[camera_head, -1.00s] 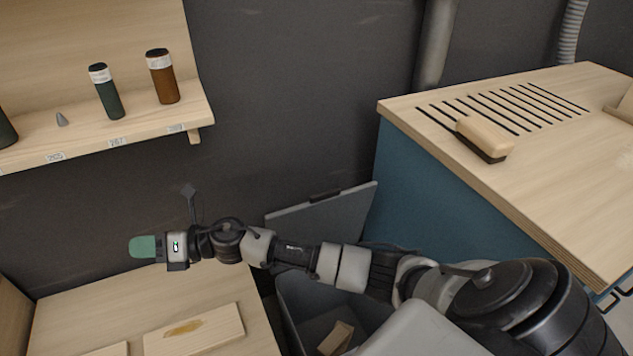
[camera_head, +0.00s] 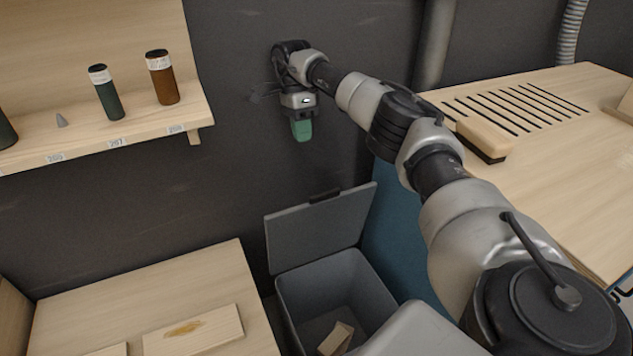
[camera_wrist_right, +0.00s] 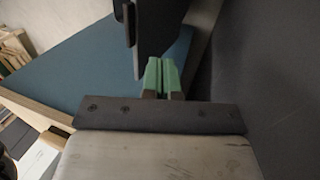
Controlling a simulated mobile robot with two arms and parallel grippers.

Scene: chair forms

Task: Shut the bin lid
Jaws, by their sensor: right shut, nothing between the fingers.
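The grey bin (camera_head: 335,290) stands on the floor between the two wooden worktops, with a wooden offcut inside it. Its lid (camera_head: 318,228) is open, tilted up at the back near the dark wall, with a dark handle tab on its top edge. My right gripper (camera_head: 302,130) has green fingertips that point down, above the lid and apart from it. In the right wrist view its fingers (camera_wrist_right: 162,78) are shut together and empty. A dark panel edge, probably the lid (camera_wrist_right: 155,40), shows just beyond them. My left gripper is not in view.
A shelf (camera_head: 110,135) with a green and a brown bottle is on the left wall. A blue cabinet with a slotted wooden top (camera_head: 570,150) carries a brush (camera_head: 485,137) at right. A low worktop (camera_head: 130,290) with wood pieces is at left.

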